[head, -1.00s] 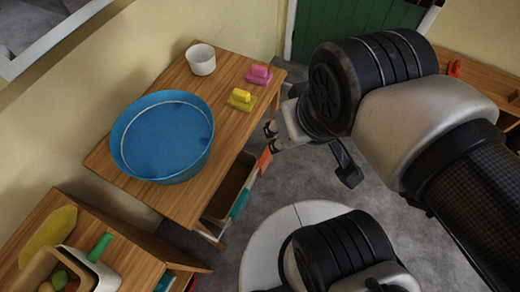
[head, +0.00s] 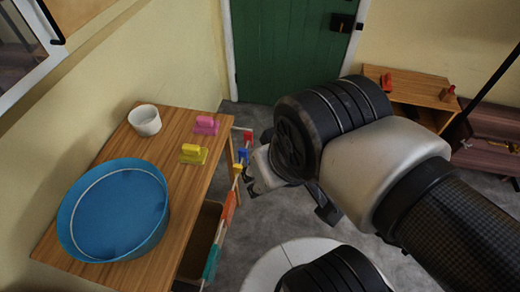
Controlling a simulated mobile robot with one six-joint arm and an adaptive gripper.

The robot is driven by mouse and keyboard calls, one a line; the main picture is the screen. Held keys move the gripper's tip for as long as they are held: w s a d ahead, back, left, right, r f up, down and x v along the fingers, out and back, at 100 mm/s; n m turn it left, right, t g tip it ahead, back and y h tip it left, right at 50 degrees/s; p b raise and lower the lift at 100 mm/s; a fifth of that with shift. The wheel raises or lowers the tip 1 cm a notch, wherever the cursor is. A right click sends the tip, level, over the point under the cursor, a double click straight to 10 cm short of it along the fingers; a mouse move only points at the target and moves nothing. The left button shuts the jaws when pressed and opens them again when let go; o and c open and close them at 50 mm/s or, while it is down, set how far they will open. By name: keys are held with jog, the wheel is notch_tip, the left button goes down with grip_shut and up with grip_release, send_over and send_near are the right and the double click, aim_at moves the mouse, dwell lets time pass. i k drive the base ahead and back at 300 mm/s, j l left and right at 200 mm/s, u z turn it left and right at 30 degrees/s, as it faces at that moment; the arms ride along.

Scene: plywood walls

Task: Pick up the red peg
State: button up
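A small red piece (head: 247,135), perhaps the red peg, shows at the far end of a row of small coloured pieces by the right edge of the wooden table (head: 190,205). A blue piece (head: 243,154) and a yellow piece (head: 237,168) sit nearer in the same row. They are too small to make out their shape well. My gripper (head: 250,179) is just right of this row, partly hidden behind my own wrist. Whether it is open or shut does not show clearly, and I see nothing held in it.
The table holds a blue tub (head: 115,212), a white pot (head: 145,120), a yellow brush (head: 193,154) and a pink brush (head: 206,125). Orange (head: 228,208) and teal (head: 210,262) strips hang along its right side. A low wooden shelf (head: 415,90) with red items stands far right.

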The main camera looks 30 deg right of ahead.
aim_at(248, 135)
jog(key=l+z, duration=0.25)
jog(key=i+l, duration=0.15)
jog(key=l, duration=0.15)
jog(key=i+l, duration=0.15)
jog(key=l, duration=0.15)
jog(key=i+l, duration=0.15)
jog(key=u, duration=0.45)
jog(key=l+u, duration=0.1)
jog(key=u, duration=0.8)
jog(key=l+u, duration=0.1)
jog(key=u, duration=0.4)
